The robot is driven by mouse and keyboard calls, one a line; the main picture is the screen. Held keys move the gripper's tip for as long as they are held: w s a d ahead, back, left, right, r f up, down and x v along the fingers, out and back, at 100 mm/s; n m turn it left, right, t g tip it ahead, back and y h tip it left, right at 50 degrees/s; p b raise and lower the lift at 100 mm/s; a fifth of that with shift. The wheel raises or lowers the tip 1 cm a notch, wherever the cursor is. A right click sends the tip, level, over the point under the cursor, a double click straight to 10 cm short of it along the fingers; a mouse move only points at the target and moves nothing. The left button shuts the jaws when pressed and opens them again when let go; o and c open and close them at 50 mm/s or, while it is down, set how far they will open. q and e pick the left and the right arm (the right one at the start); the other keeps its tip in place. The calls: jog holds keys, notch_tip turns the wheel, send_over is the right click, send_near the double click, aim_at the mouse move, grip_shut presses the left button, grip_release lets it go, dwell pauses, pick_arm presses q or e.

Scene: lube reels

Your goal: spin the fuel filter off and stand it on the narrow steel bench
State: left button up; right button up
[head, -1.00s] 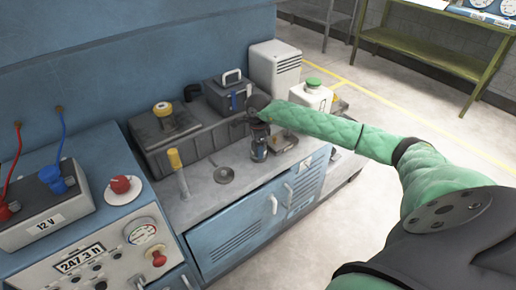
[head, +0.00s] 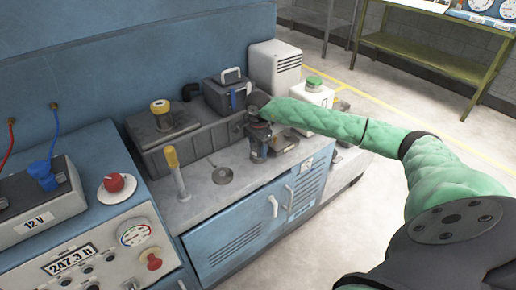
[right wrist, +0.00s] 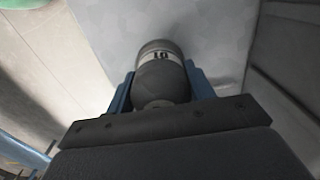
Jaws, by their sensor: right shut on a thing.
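My right gripper (head: 259,139) reaches in from the right, low over the grey top of the bench (head: 204,190) with blue doors. It is shut on the fuel filter, a dark grey cylinder with a pale lettered band. In the right wrist view the fuel filter (right wrist: 162,75) sits between the blue fingers of the right gripper (right wrist: 165,90). In the head view the gripper mostly hides it. I cannot tell whether its lower end touches the bench top. My left gripper is not in view.
A small tray (head: 287,144) lies just right. A grey housing (head: 165,140) and a green-capped white jug (head: 313,93) stand behind. A green table (head: 440,50) is far off.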

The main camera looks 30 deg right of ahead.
jog(key=shift+f+n+b, duration=0.4)
jog(key=shift+n+b, duration=0.6)
jog(key=shift+s+n+b, duration=0.15)
jog(key=shift+n+b, duration=0.7)
jog(key=shift+n, duration=0.35)
jog(key=shift+r+n, duration=0.15)
jog(key=shift+n, duration=0.25)
jog(key=shift+f+n+b, duration=0.25)
jog(key=shift+n+b, duration=0.25)
jog(key=shift+b, duration=0.15)
jog(key=n+b, duration=0.2)
jog(key=n, duration=0.1)
jog(key=shift+s, duration=0.1)
jog(key=shift+r+n, duration=0.15)
jog(key=shift+n, duration=0.45)
jog(key=o, duration=1.2)
jog(key=shift+c, duration=0.2)
jog(key=shift+r, duration=0.1)
